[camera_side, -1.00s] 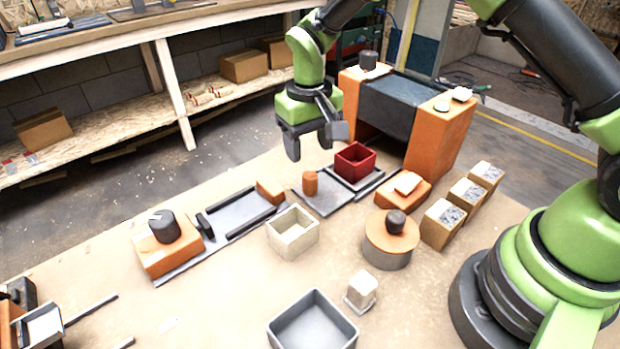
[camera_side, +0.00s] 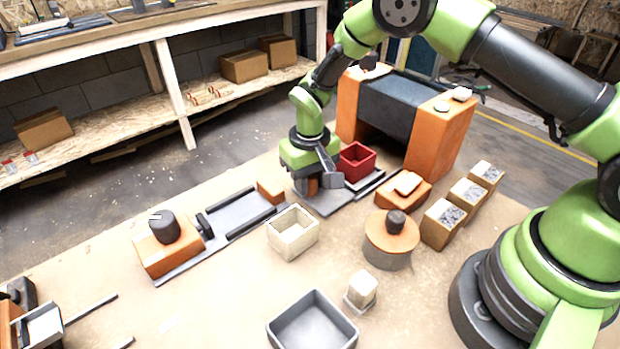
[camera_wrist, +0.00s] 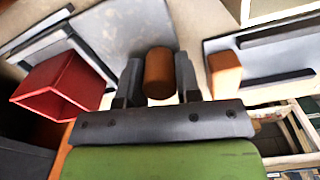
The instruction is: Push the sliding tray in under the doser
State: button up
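The sliding tray is a grey plate (camera_side: 327,206) on the table, with an upright orange cylinder (camera_wrist: 159,72) near its front end and an open red bin (camera_side: 357,161) behind it. In the wrist view the red bin (camera_wrist: 64,86) is at the left. The doser (camera_side: 392,104), an orange frame with a dark top section, stands behind the tray at the upper right. My gripper (camera_side: 312,190) is down at the plate, its fingers on both sides of the orange cylinder, appearing to touch it. The wrist view (camera_wrist: 159,78) shows hardly any gap. My gripper partly hides the cylinder in the side view.
Dark rails (camera_side: 370,186) run beside the tray. A cream box (camera_side: 293,232) stands in front of it, and a grey plate with dark rails (camera_side: 238,213) lies to its left. A round orange stand (camera_side: 391,240) and an orange block (camera_side: 403,190) are to the right.

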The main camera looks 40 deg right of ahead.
aim_at(343, 160)
grip_shut()
jog(key=d, duration=0.9)
jog(key=o, duration=0.7)
grip_release()
notch_tip(343, 160, up, 10)
jog(key=shift+c, duration=0.5)
